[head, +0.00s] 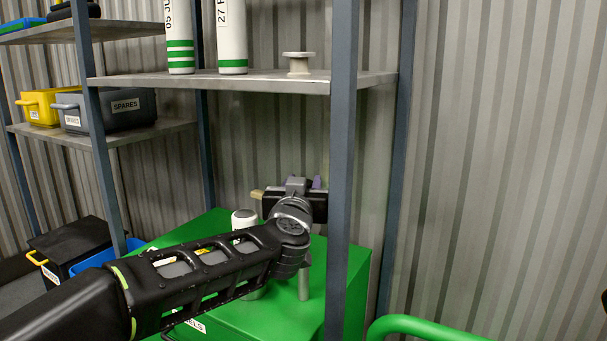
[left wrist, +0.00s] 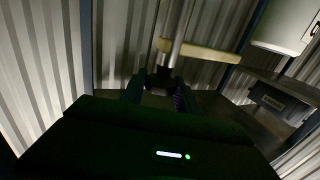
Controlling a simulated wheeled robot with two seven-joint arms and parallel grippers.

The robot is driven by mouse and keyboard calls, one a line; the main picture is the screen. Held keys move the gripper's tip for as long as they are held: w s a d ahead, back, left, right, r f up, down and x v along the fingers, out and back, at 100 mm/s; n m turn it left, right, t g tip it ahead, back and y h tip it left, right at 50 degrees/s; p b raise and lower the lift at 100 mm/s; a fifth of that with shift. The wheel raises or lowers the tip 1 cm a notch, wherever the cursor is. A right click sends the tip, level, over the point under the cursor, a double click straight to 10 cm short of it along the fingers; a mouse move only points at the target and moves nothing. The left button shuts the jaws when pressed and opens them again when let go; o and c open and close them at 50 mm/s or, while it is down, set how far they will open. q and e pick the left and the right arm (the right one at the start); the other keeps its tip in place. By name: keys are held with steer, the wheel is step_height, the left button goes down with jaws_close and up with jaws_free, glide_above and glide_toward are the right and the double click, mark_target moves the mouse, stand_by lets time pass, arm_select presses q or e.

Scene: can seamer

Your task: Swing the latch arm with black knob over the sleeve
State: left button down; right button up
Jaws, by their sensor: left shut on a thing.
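My left gripper (head: 305,184) is above the green cabinet, past the end of my black arm. In the left wrist view its fingers (left wrist: 160,95) are closed around the black knob (left wrist: 162,76). The tan latch arm (left wrist: 205,56) runs to the right from near a bright metal post (left wrist: 178,25). In the head view a short tan end of the latch arm (head: 257,194) shows left of the gripper. A white cylinder (head: 244,218) stands left of the gripper, its lower part hidden by my arm; I cannot tell whether it is the sleeve. My right gripper is not in view.
The green cabinet (head: 345,265) stands behind a blue-grey rack post (head: 341,150). A shelf (head: 270,84) above holds white cylinders (head: 232,40) and a spool (head: 298,63). Bins (head: 110,108) are at left. A green rail (head: 425,325) is at lower right.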

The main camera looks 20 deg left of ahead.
arm_select(q)
steer(key=shift+f, duration=0.15)
steer(key=c, duration=0.9)
jaws_free()
step_height(320, 180, up, 10)
steer(key=p, duration=0.6)
steer(key=shift+p, duration=0.4)
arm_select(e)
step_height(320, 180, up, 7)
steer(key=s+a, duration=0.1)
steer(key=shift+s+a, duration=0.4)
